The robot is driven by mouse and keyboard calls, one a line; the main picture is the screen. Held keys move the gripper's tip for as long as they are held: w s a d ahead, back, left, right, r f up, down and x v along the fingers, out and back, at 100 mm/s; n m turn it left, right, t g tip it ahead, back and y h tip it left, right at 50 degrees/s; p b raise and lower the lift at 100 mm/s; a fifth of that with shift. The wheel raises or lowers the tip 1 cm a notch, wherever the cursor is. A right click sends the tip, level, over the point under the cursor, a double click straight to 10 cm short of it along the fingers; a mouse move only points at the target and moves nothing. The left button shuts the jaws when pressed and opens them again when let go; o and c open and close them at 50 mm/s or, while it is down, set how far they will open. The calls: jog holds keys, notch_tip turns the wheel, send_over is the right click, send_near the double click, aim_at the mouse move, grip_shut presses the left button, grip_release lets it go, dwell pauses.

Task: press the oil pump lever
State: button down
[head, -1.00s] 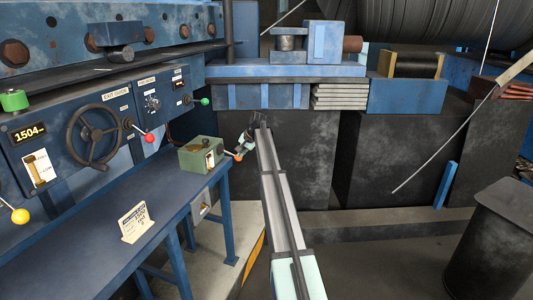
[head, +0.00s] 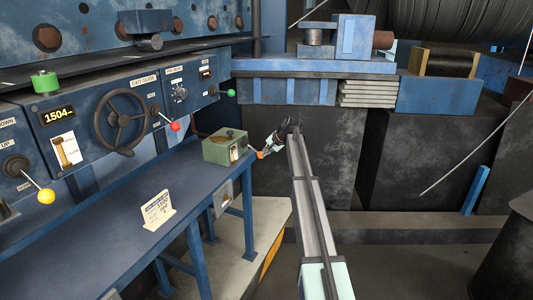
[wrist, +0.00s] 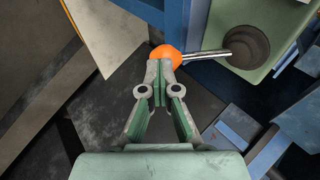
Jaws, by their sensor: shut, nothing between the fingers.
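The oil pump is a green box (head: 226,147) on the far end of the blue bench. Its lever is a thin metal rod (wrist: 205,54) from a dark round hub (wrist: 246,46) to an orange ball knob (wrist: 165,56). The knob also shows in the head view (head: 261,155). My gripper (wrist: 160,70) is shut and empty. Its fingertips overlap the near lower edge of the knob in the wrist view; I cannot tell whether they touch. In the head view my gripper (head: 267,150) is just right of the knob.
The blue bench (head: 110,220) carries a small white sign (head: 157,208). A blue control panel with a handwheel (head: 122,121) and coloured knobs stands behind it on the left. Dark blocks stand behind my arm. Floor right of the bench is open.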

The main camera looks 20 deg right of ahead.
jog(key=shift+a, duration=0.15)
jog(key=b+v, duration=0.1)
jog(key=v, duration=1.3)
jog(key=shift+s+d+f, duration=0.2)
jog(key=shift+d, duration=0.2)
